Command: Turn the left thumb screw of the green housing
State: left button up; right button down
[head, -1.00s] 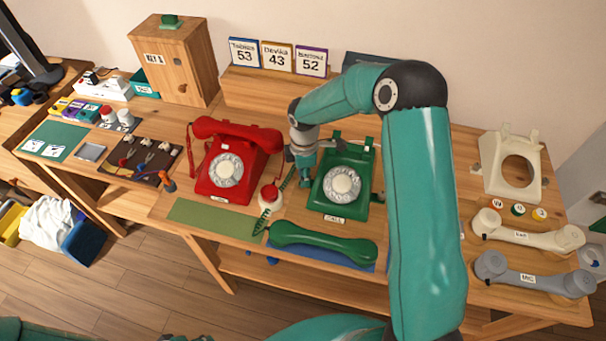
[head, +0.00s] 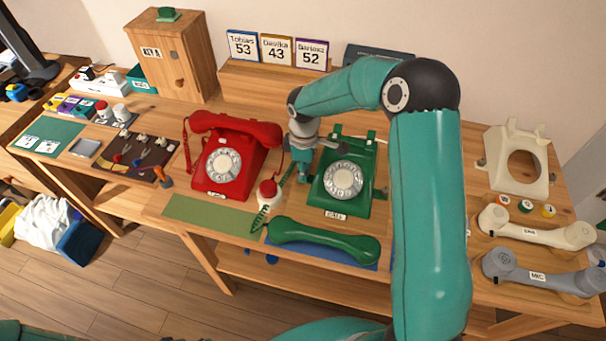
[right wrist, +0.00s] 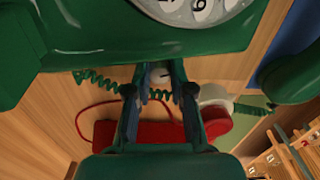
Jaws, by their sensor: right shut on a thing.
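The green housing (head: 357,205) is a dial phone body with a white dial (head: 343,180), standing on the wooden table without its handset. Its green handset (head: 325,241) lies in front of it. My right gripper (head: 304,182) is at the housing's left side, pointing down. In the right wrist view its fingers (right wrist: 160,88) are closed around a small pale round piece (right wrist: 158,75), which looks like the left thumb screw, beside the housing wall (right wrist: 90,35). In the head view the gripper hides the screw. My left gripper does not show.
A red phone (head: 233,160) stands close to the left of my right gripper. A cream housing (head: 518,160) and two more handsets are at the right. A green mat (head: 210,217) is bare.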

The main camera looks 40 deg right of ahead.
jog(key=shift+m+b, duration=0.95)
jog(key=shift+m, duration=0.75)
jog(key=c, duration=1.3)
grip_release()
jog(key=shift+r, duration=0.1)
notch_tip(320, 180, up, 12)
jog(key=shift+f, duration=0.1)
